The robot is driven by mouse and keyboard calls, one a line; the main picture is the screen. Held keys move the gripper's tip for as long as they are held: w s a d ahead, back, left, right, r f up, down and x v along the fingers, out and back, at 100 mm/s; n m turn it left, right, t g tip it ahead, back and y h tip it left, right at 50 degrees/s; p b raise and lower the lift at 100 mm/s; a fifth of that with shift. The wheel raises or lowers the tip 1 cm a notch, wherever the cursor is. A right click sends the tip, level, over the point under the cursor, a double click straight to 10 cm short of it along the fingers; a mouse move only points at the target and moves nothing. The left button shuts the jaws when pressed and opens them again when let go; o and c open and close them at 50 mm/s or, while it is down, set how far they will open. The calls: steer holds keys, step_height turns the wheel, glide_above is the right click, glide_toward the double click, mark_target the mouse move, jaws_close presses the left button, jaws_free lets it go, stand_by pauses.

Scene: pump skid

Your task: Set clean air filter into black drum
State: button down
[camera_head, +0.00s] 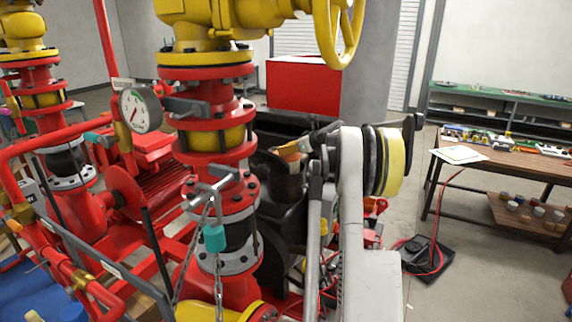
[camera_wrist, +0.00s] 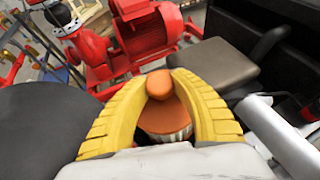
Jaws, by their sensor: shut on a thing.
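The air filter (camera_wrist: 163,116) shows an orange body with an orange knob and a pale pleated edge low down in the wrist view. My gripper (camera_wrist: 161,86) has its two yellow ribbed fingers closed around the filter, one on each side. A large black rounded surface (camera_wrist: 38,125) fills the left of the wrist view. The drum's opening is not clearly visible.
A red pipe column with a yellow valve (camera_head: 212,135) stands left of my arm, with a pressure gauge (camera_head: 140,110) and a hanging chain. A red motor (camera_wrist: 145,45) is beyond my gripper. A wooden bench (camera_head: 500,160) is at right. The floor before it has a black pad.

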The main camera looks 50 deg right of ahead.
step_height(320, 180, down, 6)
steer(key=shift+r, duration=0.15)
stand_by(0.3)
steer(key=shift+f+b, duration=0.55)
steer(key=shift+b, duration=0.05)
steer(key=c, duration=1.1)
jaws_free()
steer(key=shift+r, duration=0.2)
steer(key=v, duration=1.2)
steer(key=shift+r, duration=0.45)
